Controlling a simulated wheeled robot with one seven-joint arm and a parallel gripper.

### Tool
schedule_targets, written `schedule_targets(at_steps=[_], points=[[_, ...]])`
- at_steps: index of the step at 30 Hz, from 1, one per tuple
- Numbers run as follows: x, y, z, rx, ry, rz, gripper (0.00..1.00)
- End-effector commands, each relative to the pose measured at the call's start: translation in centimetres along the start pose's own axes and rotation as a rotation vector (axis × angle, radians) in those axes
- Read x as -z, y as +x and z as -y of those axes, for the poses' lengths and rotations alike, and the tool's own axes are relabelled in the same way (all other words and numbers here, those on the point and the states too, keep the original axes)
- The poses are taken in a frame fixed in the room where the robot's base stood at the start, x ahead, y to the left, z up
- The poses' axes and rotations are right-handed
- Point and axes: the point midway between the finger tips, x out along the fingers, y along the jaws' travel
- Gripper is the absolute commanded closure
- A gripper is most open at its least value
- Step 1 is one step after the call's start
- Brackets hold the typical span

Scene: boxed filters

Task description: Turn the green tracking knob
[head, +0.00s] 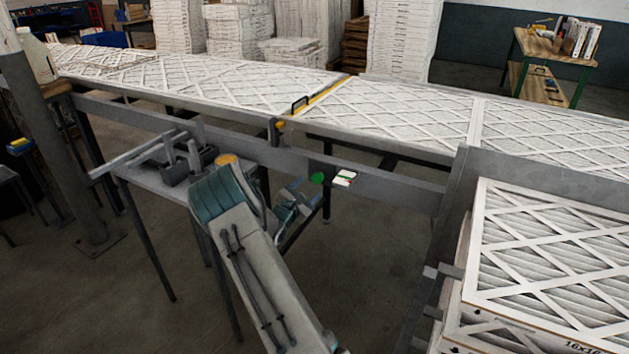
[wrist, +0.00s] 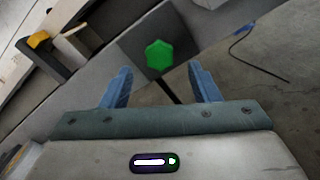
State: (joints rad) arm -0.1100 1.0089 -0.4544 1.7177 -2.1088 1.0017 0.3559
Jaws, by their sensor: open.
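The green tracking knob (head: 317,178) sits on the side rail of the long conveyor, left of a small white label. In the wrist view the green knob (wrist: 159,55) shows as a faceted shape on a grey plate, straight ahead of my gripper. My gripper (wrist: 160,88) is open, its two blue fingers apart, with nothing between them. The knob lies beyond the fingertips, roughly centred between them. In the head view my gripper (head: 297,203) is just left of and below the knob, partly hidden by my arm.
The conveyor (head: 290,160) carries flat pleated filters. A grey side table (head: 160,185) with dark fixtures stands left of my arm. A stack of filters (head: 550,260) is at the right. A yellow knob (wrist: 39,39) shows at upper left in the wrist view.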

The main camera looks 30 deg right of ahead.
Motion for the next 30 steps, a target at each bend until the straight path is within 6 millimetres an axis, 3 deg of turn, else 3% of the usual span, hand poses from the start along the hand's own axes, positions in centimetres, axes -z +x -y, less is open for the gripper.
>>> schedule_targets(at_steps=[3,9,21,22,27,30], points=[[-0.1,2.4,0.0,0.002,0.000,0.002,0.44],[0.0,4.7,0.0,0.001,0.000,0.000,0.44],[0.0,5.4,0.0,0.001,0.000,0.000,0.44],[0.0,5.4,0.0,0.001,0.000,0.000,0.47],[0.0,5.4,0.1,0.002,0.000,0.000,0.89],[0.1,5.2,0.0,0.002,0.000,0.000,0.89]])
